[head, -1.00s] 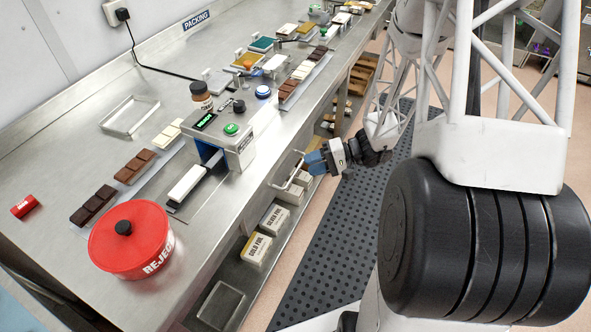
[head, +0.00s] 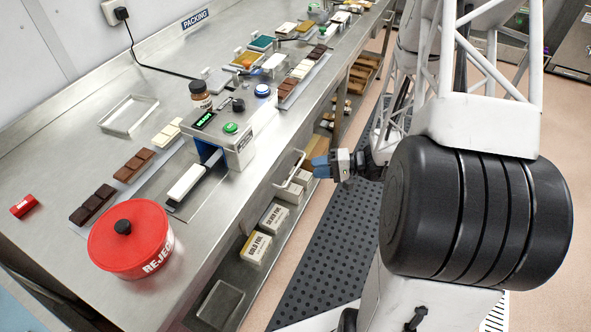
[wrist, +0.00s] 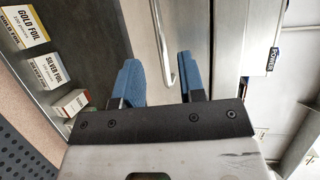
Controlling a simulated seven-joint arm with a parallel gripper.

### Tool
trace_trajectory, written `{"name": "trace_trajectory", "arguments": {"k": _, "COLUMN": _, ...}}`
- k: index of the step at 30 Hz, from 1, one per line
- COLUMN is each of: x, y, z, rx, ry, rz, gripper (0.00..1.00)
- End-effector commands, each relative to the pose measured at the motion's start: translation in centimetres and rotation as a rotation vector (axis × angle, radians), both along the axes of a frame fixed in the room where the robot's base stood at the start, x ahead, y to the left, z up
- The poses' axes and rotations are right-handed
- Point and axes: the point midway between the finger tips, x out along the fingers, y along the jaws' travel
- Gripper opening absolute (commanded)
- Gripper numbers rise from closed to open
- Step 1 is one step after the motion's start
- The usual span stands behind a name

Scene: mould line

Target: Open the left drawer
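A silver bar handle (head: 289,174) is on a drawer under the front edge of the steel bench; it also shows in the wrist view (wrist: 160,35). The pale drawer front (wrist: 195,25) behind it looks closed. This is the only drawer handle I can make out. My gripper (head: 314,167) is just to the right of the handle in the head view. In the wrist view its two blue fingers (wrist: 160,80) are apart. The handle's near end shows between the fingers; I cannot tell whether it is in the gap or just beyond. Nothing is gripped.
Gold foil (head: 256,248) and silver foil (head: 274,218) boxes stand on the lower shelf, with an empty tray (head: 220,304) nearby. A red reject tub (head: 130,240) and a machine with a green button (head: 231,128) are on the bench. Dark matting (head: 325,260) covers the floor.

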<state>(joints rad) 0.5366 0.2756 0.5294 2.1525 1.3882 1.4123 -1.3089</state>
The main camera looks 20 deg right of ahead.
Motion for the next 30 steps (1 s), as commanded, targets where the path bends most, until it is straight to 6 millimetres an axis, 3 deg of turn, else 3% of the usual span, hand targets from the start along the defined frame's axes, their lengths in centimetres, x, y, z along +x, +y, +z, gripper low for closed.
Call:
{"name": "trace_trajectory", "arguments": {"k": 21, "x": 2.2, "y": 5.4, "z": -1.1, "rx": 0.0, "ry": 0.0, "rz": 0.003, "gripper": 0.37}}
{"name": "trace_trajectory", "arguments": {"k": 30, "x": 2.7, "y": 6.7, "z": -1.4, "rx": 0.0, "ry": 0.001, "rz": 0.001, "gripper": 0.37}}
